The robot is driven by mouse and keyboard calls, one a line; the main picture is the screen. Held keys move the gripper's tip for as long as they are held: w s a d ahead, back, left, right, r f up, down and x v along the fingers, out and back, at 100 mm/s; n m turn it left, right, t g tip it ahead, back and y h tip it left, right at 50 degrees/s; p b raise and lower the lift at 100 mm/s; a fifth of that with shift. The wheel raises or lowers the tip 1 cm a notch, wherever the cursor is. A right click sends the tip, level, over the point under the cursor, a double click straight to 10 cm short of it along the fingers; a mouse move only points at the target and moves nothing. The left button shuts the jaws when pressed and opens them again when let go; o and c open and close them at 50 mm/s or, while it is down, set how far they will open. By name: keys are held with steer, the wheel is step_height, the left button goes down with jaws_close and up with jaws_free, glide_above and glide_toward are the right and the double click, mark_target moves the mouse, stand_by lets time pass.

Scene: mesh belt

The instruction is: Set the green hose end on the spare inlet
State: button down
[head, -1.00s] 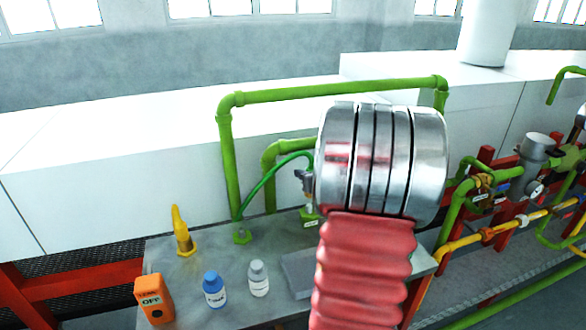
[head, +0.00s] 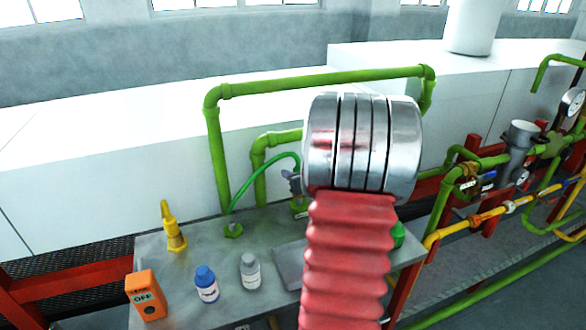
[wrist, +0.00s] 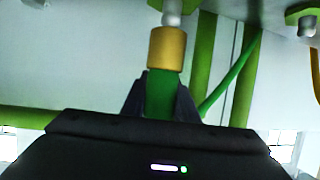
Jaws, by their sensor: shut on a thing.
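In the wrist view, my gripper (wrist: 160,100) is shut on the green hose end (wrist: 165,50), which has a green sleeve between the dark fingers and a brass collar beyond them. A pale grey rounded stub (wrist: 172,14) lines up with the collar's far end; I cannot tell whether it is seated in it. In the head view, the green hose (head: 262,182) arches from a green fitting on the bench up to my gripper (head: 292,183). A labelled green base (head: 300,208) is just below the gripper. My arm hides much of this area.
A green pipe frame (head: 320,82) stands behind. Yellow and green piping with valves runs at the right.

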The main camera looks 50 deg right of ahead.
steer(key=shift+f, duration=1.2)
steer(key=shift+w, duration=0.1)
steer(key=shift+s, duration=0.2)
stand_by(0.3)
steer(key=shift+f, duration=0.55)
stand_by(0.6)
steer(key=c, duration=1.7)
jaws_free()
steer(key=shift+o, duration=0.2)
steer(key=shift+s, duration=0.1)
steer(key=v, duration=1.1)
steer(key=shift+a, duration=0.1)
